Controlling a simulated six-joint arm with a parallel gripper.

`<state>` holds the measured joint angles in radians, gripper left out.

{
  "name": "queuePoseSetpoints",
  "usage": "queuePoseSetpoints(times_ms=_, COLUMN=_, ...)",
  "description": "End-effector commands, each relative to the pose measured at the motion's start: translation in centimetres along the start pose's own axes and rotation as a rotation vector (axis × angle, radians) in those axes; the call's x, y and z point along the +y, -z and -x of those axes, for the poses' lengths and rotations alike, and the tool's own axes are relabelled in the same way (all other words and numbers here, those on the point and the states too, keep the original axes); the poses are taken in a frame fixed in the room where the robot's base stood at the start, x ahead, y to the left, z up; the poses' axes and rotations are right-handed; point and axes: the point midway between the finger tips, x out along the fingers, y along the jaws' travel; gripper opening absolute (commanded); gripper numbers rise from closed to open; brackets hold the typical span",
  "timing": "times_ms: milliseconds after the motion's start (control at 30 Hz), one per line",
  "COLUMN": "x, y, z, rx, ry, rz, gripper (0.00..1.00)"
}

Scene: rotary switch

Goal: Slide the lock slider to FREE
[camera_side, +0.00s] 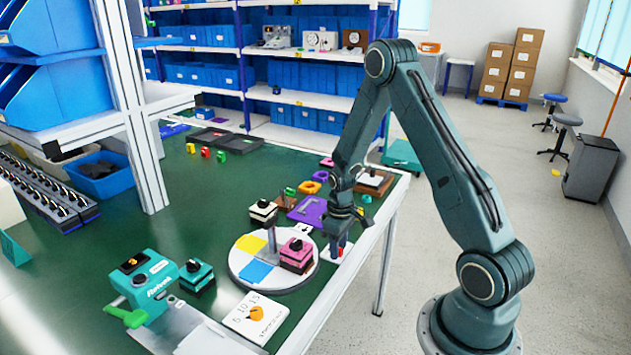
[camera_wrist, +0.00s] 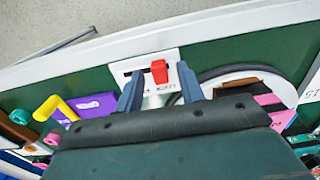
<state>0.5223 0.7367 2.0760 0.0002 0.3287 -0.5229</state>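The lock slider is a small red block (camera_wrist: 159,71) on a white plate (camera_wrist: 119,68) with a dark slot, near the table edge in the wrist view. Dark lettering below the block is upside down and too small to read surely. My gripper (camera_wrist: 157,79) is open, with one blue-grey finger on each side of the red block. Gaps show between the fingers and the block, and I cannot tell whether either touches it. In the side view my gripper (camera_side: 342,243) points down over the white plate (camera_side: 329,255) and hides most of it.
A round white turntable (camera_side: 238,262) with a pink block (camera_side: 297,256) stands just left of the gripper. A purple plate (camera_side: 308,210) lies behind it. A white dial plate with an orange knob (camera_side: 256,313) lies nearer the front. The table edge runs close on the right.

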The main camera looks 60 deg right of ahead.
Motion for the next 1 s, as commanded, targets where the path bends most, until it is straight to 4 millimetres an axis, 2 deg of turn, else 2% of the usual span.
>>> queuePoseSetpoints(times_ms=100, x=0.0, y=0.0, z=0.0, rx=0.000, ry=0.000, rz=0.000, gripper=0.38)
queuePoseSetpoints(times_ms=133, x=0.0, y=0.0, z=0.0, rx=0.000, ry=0.000, rz=0.000, gripper=0.34)
queuePoseSetpoints(times_ms=300, x=0.0, y=0.0, z=0.0, rx=0.000, ry=0.000, rz=0.000, gripper=0.01)
queuePoseSetpoints(times_ms=567, x=0.2, y=0.0, z=0.0, rx=0.000, ry=0.000, rz=-0.001, gripper=0.00)
queuePoseSetpoints(times_ms=833, x=3.5, y=0.1, z=0.0, rx=0.001, ry=-0.001, rz=-0.004, gripper=0.00)
queuePoseSetpoints(times_ms=1000, x=4.5, y=0.0, z=0.0, rx=0.001, ry=-0.001, rz=-0.001, gripper=0.00)
